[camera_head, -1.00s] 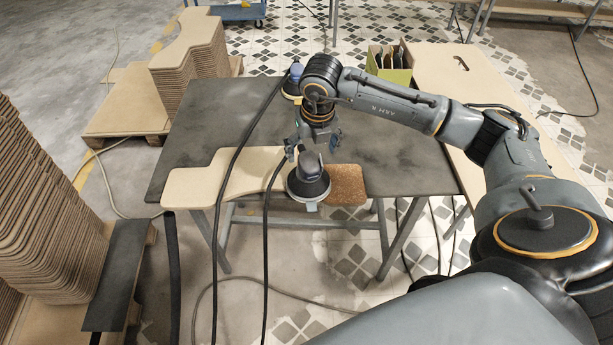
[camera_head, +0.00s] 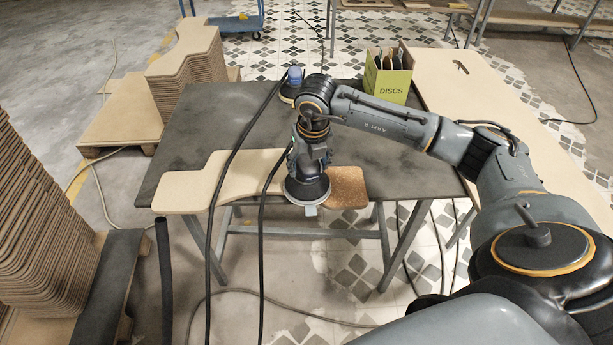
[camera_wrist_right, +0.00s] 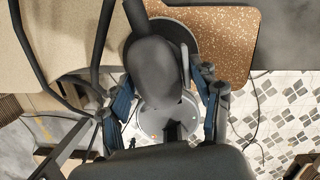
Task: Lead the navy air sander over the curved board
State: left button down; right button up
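The navy air sander (camera_head: 307,190) stands upright on its round pad at the front edge of the curved board (camera_head: 240,178), near the board's brown, speckled right end (camera_head: 347,187). My right gripper (camera_head: 309,165) is lowered over the sander from above and hides much of its body. In the right wrist view, the sander's dark rounded body (camera_wrist_right: 157,68) lies between my two fingers (camera_wrist_right: 164,88). The fingers straddle it, with a narrow gap on the right side; contact on the left is unclear. My left gripper is not in view.
The board lies on a dark table (camera_head: 220,115). A second sander with a blue top (camera_head: 294,76) stands at the table's back edge, beside a green box marked DISCS (camera_head: 388,84). Black hoses (camera_head: 236,160) cross the board. Stacked boards (camera_head: 186,62) stand at the back left.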

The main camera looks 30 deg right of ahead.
jog(key=shift+s+a, duration=0.1)
jog(key=shift+c, duration=0.7)
jog(key=shift+r, duration=0.15)
jog(key=shift+c, duration=0.2)
jog(key=shift+w+r+p, duration=0.2)
jog(key=shift+r+p, duration=0.15)
jog(key=shift+c, duration=0.3)
jog(key=shift+w+p+v, duration=0.2)
jog(key=shift+p+v, duration=0.35)
jog(key=shift+v, duration=0.5)
jog(key=shift+w+p+v, duration=0.2)
jog(key=shift+p+v, duration=0.35)
jog(key=shift+v, duration=0.45)
jog(key=shift+r, duration=0.1)
jog(key=shift+f+b, duration=0.4)
jog(key=shift+f, duration=0.1)
jog(key=shift+f+b, duration=0.3)
jog(key=shift+f, duration=0.05)
jog(key=shift+s+b+x, duration=0.15)
jog(key=shift+b+x, duration=0.55)
jog(key=shift+x, duration=0.05)
jog(key=shift+s+b+x, duration=0.15)
jog(key=shift+b+x, duration=0.5)
jog(key=shift+x, duration=0.1)
